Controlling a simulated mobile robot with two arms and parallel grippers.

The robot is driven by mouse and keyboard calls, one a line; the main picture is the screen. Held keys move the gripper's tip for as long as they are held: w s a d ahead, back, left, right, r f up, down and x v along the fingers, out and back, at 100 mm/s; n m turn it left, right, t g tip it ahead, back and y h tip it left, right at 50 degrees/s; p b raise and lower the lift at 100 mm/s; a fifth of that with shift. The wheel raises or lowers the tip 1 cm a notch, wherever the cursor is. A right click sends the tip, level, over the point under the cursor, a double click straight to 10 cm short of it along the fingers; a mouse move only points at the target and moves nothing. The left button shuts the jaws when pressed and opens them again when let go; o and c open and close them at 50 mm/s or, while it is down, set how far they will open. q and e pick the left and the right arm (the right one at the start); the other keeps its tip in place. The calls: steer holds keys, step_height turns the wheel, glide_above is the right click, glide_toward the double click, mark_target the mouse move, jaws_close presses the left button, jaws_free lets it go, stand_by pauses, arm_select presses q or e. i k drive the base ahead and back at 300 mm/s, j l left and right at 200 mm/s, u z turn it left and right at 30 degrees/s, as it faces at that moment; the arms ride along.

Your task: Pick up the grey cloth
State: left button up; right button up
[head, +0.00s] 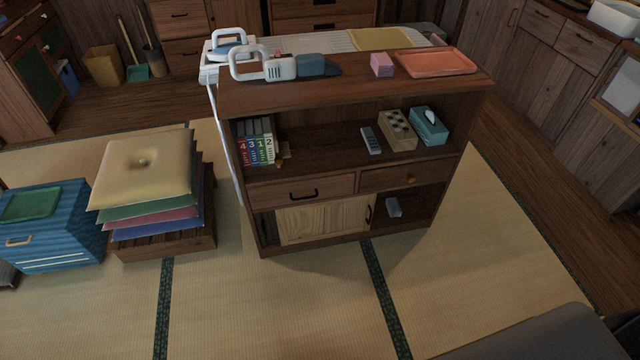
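A small pale grey-blue folded-looking piece (393,207) lies in the open lower right compartment of the wooden shelf unit (350,180). It looks like the grey cloth, but it is too small to be sure. The compartment's dark side walls and the board above surround it; its front is open. Neither of my grippers is in view.
On the unit's top are a white handheld vacuum (280,69), a pink stack (381,65) and an orange tray (436,62). The middle shelf holds books (256,142), a remote (371,140) and a tissue box (429,127). Stacked cushions (145,165) stand left. Tatami in front is clear.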

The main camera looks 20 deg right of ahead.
mark_target(393, 207)
steer(key=i+l+u, duration=0.2)
steer(key=l, duration=0.35)
steer(key=i+l+u, duration=0.25)
steer(key=l, duration=0.3)
steer(key=l+u, duration=0.2)
steer(key=l, duration=0.3)
steer(key=l+u, duration=0.25)
steer(key=l, duration=0.35)
